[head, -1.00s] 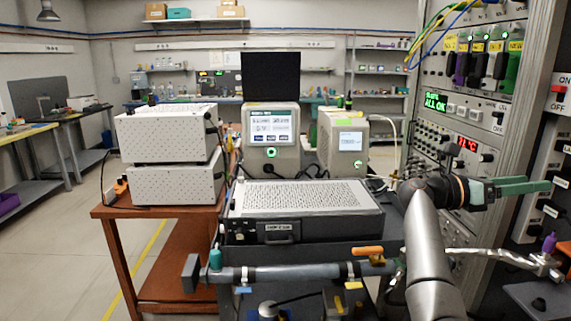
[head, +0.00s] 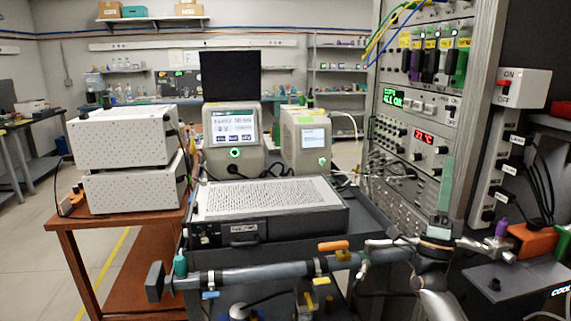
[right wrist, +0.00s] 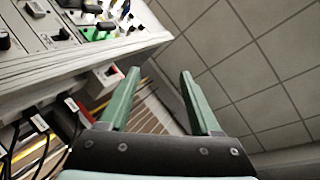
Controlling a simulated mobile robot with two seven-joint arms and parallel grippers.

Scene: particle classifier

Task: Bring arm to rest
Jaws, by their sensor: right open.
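My right gripper (head: 446,185) has green fingers and points upward at the right of the head view, in front of the instrument rack. In the right wrist view its two green fingers (right wrist: 157,98) stand wide apart with nothing between them. Past them are the tiled ceiling, the rack's edge and a switch panel. My right arm is low in the head view, behind the metal pipe's right end. My left gripper does not show.
The instrument rack (head: 470,110) stands close to the right gripper, with a switch panel (head: 497,160) beside it. A pipe (head: 250,273) with an orange-handled valve (head: 333,245) runs across the front. Two white boxes (head: 128,137) stand on a brown table (head: 100,223) at left.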

